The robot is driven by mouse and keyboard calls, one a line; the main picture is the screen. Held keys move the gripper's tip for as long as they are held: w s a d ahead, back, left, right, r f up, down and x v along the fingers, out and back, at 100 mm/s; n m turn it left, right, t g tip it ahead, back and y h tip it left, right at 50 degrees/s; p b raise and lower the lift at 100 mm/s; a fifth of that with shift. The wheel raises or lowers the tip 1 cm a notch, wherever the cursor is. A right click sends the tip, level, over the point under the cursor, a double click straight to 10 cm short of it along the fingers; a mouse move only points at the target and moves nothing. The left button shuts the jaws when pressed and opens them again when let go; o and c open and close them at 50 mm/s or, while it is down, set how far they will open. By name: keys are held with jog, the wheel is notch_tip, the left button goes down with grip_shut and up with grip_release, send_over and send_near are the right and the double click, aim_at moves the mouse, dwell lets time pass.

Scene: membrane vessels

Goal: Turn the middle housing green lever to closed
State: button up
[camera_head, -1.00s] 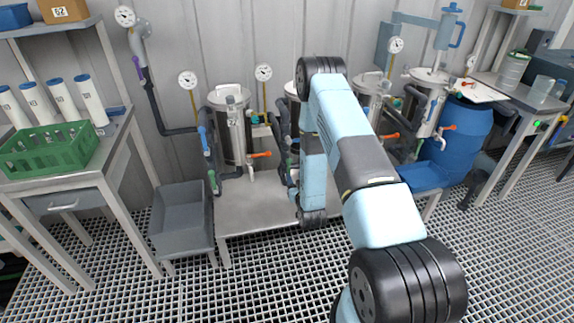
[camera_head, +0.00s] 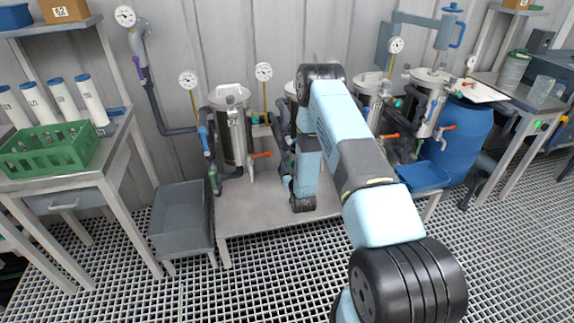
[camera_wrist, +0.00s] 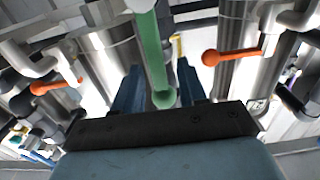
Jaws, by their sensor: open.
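The green lever (camera_wrist: 152,45) shows in the wrist view as a long bar with a rounded end, running from the top edge down towards my gripper. My gripper (camera_wrist: 157,72) is open, with one dark blue finger on each side of the lever in the picture. I cannot tell whether either finger touches it. In the head view my arm covers most of the middle housing, and my gripper and this lever cannot be made out there. Steel housings (camera_wrist: 238,45) flank the lever in the wrist view.
Orange levers (camera_wrist: 230,55) stick out to both sides close to my gripper. In the head view, a steel housing (camera_head: 235,135) stands left of my arm and others to its right. A grey bin (camera_head: 182,225) and a green crate (camera_head: 48,148) are further left. The bench front (camera_head: 255,212) is bare.

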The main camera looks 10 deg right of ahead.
jog(key=shift+w, duration=1.3)
grip_shut()
